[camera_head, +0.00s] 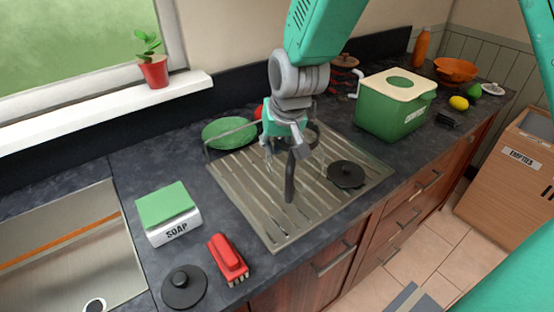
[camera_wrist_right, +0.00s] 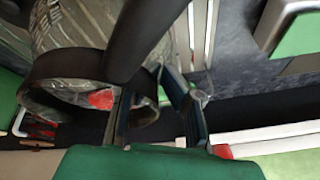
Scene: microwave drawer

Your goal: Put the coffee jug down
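The coffee jug shows in the right wrist view as a clear glass body (camera_wrist_right: 75,25) with a black band and a thick black handle (camera_wrist_right: 135,45). In the head view, its black handle (camera_head: 290,180) stands roughly upright over the ribbed metal draining board (camera_head: 240,185), and the glass is mostly hidden by my right gripper (camera_head: 285,143). In the right wrist view, my right gripper's fingers (camera_wrist_right: 153,105) are apart beside the handle's end, with a visible gap between them. I cannot tell whether the jug's base touches the board. My left gripper is not in view.
A black lid (camera_head: 346,174) lies on the board's right side. A green plate (camera_head: 229,132) stands behind left, and a green canister (camera_head: 392,105) stands right. A soap box (camera_head: 170,213), red brush (camera_head: 228,258) and another black lid (camera_head: 184,287) are near the sink (camera_head: 75,250).

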